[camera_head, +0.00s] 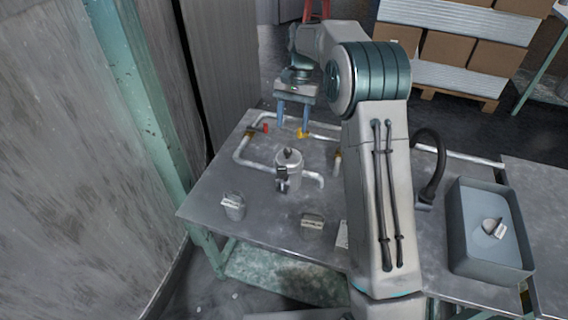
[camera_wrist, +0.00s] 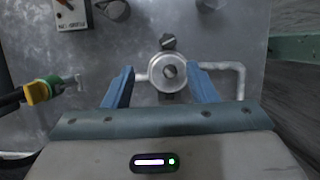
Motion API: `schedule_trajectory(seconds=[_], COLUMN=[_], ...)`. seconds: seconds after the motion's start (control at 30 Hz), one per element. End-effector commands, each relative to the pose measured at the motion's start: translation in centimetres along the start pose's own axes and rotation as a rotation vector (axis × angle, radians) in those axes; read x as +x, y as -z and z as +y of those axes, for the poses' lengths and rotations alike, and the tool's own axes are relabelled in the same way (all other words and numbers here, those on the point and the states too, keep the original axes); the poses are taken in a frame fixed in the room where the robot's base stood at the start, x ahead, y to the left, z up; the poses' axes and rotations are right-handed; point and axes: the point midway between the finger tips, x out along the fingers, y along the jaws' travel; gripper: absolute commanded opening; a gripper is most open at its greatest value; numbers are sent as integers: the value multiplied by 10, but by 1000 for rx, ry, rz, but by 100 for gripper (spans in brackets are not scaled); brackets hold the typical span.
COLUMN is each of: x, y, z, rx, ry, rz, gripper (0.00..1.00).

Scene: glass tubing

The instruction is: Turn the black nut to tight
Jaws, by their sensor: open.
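A pale metal vessel (camera_head: 289,177) stands upright on the grey table. It has a dark round knob (camera_head: 288,153) on its lid and a black fitting (camera_head: 281,180) low on its near side. I cannot tell for sure which of these dark parts is the black nut. My gripper (camera_head: 292,128) is open and empty, pointing down above the far part of the table, apart from the vessel. Both blue fingers show in the wrist view (camera_wrist: 160,68).
Pale tubing (camera_head: 241,150) with a red-tipped valve (camera_head: 265,128) and a yellow fitting (camera_head: 303,134) runs beside and behind the vessel. Labelled containers (camera_head: 233,206) (camera_head: 312,226) stand at the front. A grey bin (camera_head: 462,250) is on the right. A wall (camera_head: 60,160) rises at left.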

Motion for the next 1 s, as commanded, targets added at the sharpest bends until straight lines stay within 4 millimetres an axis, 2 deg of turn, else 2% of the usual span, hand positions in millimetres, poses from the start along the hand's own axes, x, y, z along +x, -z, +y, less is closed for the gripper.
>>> schedule_trajectory(seconds=[0.03,0.2,0.43,0.8,1.0], x=[5,14,31,106,137], y=[8,21,22,18,16], z=[-5,-14,-16,-14,-15], rx=[10,37,41,42,42], ry=[0,-1,-3,-3,-1], rz=[-17,-50,-58,-59,-57], gripper=[52,52,52,52,52])
